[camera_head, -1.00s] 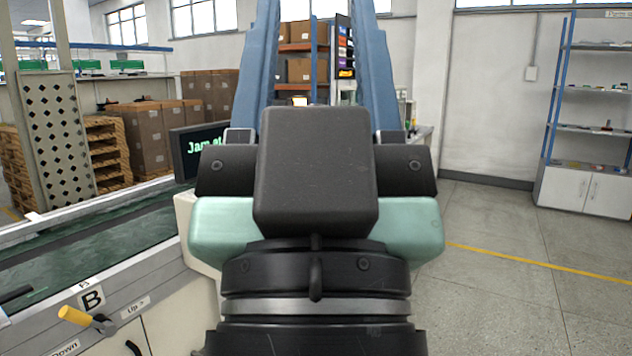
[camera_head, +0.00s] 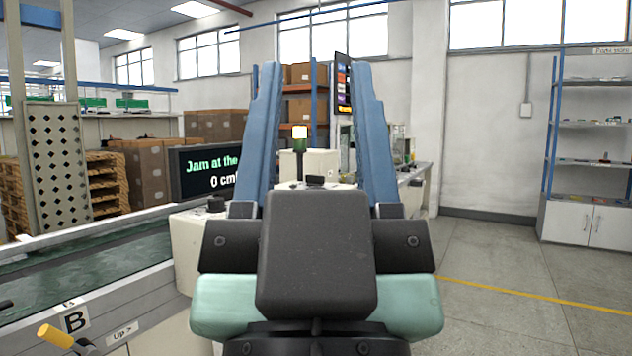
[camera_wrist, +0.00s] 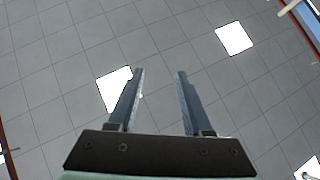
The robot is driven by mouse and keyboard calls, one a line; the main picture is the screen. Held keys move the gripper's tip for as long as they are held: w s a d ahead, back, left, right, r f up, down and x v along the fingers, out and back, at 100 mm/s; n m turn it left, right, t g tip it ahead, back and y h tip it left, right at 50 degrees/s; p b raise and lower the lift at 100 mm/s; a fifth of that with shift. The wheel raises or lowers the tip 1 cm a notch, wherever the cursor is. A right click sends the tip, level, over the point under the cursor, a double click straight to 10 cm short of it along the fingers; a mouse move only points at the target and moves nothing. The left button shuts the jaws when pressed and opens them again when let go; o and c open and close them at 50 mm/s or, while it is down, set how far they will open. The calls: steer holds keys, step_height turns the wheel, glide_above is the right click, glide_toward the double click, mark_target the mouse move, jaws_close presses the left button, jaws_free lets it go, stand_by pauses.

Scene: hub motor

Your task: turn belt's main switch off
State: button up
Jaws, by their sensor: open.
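The belt (camera_head: 100,255) runs along the left, a dark green surface between grey rails. Off-white housings stand at its far end, one with a dark knob (camera_head: 216,204) on top and one farther back (camera_head: 318,165) with a dark part in front of it. I cannot tell which part is the main switch. My gripper (camera_head: 314,68) is in the middle, its two blue fingers raised, spread and empty, and it hides part of the housings. In the wrist view my gripper (camera_wrist: 160,73) is open towards the ceiling, with no switch in sight.
A yellow-handled lever (camera_head: 56,336) sits by a "B" label at lower left. A dark screen (camera_head: 208,172) reads "Jam at the" and "0 cm". A lit lamp (camera_head: 300,132) stands behind. Clear floor (camera_head: 500,310) lies right, with shelves (camera_head: 590,150) at the wall.

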steer(key=shift+r+p, duration=0.3)
steer(key=c, duration=0.5)
step_height(320, 180, up, 38)
steer(key=p, duration=3.7)
steer(key=shift+f, duration=0.25)
jaws_close()
steer(key=shift+f, duration=0.1)
steer(key=shift+w, duration=0.15)
